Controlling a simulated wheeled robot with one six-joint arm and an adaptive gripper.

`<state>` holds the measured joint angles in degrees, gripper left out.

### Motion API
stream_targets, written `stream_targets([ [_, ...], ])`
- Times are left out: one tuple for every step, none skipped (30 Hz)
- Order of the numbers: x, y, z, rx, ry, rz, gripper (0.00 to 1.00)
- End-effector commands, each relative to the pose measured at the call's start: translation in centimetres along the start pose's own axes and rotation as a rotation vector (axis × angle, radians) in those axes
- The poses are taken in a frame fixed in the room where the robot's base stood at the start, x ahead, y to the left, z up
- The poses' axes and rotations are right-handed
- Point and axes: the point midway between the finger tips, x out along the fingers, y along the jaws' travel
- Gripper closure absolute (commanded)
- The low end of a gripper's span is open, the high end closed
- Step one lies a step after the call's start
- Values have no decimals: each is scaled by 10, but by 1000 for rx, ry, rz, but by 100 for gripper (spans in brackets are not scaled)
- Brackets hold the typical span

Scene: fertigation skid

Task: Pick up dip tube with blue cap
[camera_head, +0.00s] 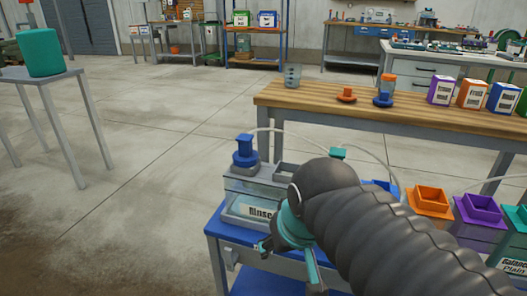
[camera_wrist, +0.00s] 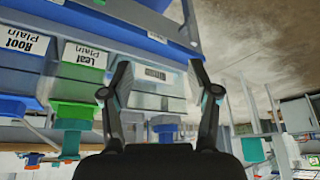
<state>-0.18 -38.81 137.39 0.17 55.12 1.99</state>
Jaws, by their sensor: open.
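The dip tube's blue cap (camera_head: 244,150) stands upright on top of the clear Rinse container (camera_head: 238,192), at its left end in the head view. A thin pale hose arcs away from it to the right. My gripper (camera_head: 288,258) is to the right of the cap and nearer the camera, largely hidden by my dark ribbed arm. In the wrist view, which is upside down, my gripper (camera_wrist: 160,64) is open and empty. The Rinse container (camera_wrist: 157,92) shows between and beyond its fingers. A blue cap (camera_wrist: 166,131) shows there just above my wrist. The tube's lower part is unclear.
Orange (camera_head: 431,200) and purple (camera_head: 480,215) topped containers stand right of my arm on the skid. A green-topped container (camera_wrist: 72,110) shows in the wrist view. A wooden bench (camera_head: 390,112) with pots and boxes stands behind. Open floor lies left of the skid.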

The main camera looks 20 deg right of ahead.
Motion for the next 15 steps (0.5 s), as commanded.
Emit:
stream_targets([
  [-10, 0, -20, 21, -17, 1, 40],
  [-16, 0, -31, 37, -28, 3, 40],
  [-23, 0, -47, 60, -46, 5, 40],
  [-28, 0, -60, 80, -59, 7, 40],
  [-33, 0, -72, 98, -74, 10, 40],
  [-39, 0, -88, 124, -91, 13, 40],
  [-43, 0, -100, 142, -106, 16, 40],
  [-47, 0, -112, 160, -120, 19, 40],
  [-52, 0, -128, 185, -138, 23, 40],
  [-55, 0, -140, 202, -151, 26, 40],
  [-58, 0, -151, 220, -164, 30, 40],
  [-61, 0, -167, 244, -182, 35, 40],
  [-63, 0, -178, 260, -196, 38, 40],
  [-65, -1, -189, 278, -209, 42, 40],
  [-67, -1, -203, 301, -227, 48, 40],
])
